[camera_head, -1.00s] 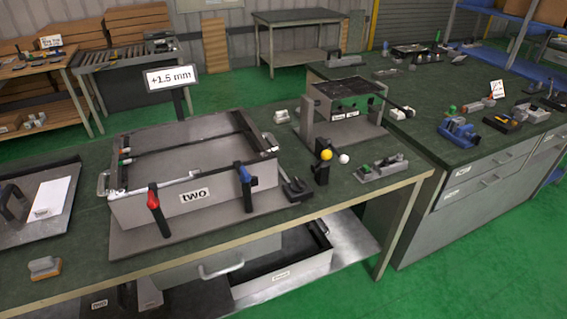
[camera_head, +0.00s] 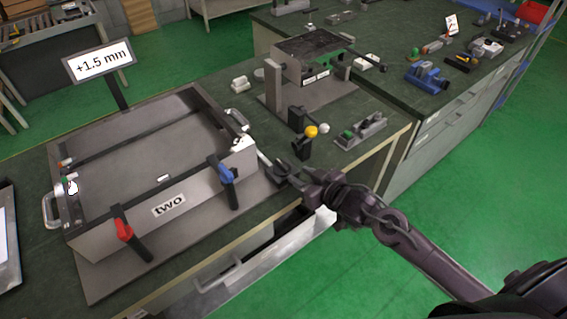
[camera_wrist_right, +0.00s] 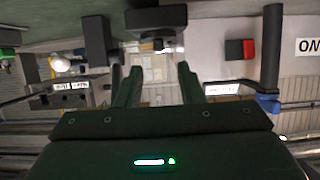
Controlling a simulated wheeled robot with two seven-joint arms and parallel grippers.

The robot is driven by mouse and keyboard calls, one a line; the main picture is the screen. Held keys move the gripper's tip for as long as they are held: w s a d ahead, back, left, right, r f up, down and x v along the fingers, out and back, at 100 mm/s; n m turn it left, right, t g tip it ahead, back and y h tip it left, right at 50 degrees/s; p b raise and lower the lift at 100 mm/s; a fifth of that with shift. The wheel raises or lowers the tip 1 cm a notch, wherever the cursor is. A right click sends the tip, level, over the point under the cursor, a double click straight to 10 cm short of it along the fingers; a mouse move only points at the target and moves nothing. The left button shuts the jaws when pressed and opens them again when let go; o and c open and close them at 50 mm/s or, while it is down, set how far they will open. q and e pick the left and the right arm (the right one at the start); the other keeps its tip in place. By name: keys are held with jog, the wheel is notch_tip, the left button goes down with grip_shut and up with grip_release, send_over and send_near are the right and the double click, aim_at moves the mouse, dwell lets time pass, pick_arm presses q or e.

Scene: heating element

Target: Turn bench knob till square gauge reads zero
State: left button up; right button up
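My right gripper (camera_head: 277,171) is at the fixture's right front corner, near the bench edge. In the right wrist view its two fingers (camera_wrist_right: 160,68) are apart with nothing between their tips. A dark knob-like part (camera_wrist_right: 155,40) lies just beyond them; contact cannot be told. My left gripper is out of view.
A second grey fixture (camera_head: 312,62) stands behind to the right. A post with a yellow ball (camera_head: 311,131) and a small grey block with a green part (camera_head: 361,130) stand near my right gripper. An open drawer (camera_head: 284,250) juts out below the bench (camera_head: 40,170).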

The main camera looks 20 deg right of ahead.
aim_at(285, 167)
jog(key=p+x, duration=0.1)
jog(key=x, duration=0.5)
jog(key=shift+w+a+f, duration=0.1)
jog(key=shift+w+f, duration=0.1)
jog(key=shift+w, duration=0.1)
jog(key=shift+c, duration=0.4)
grip_shut()
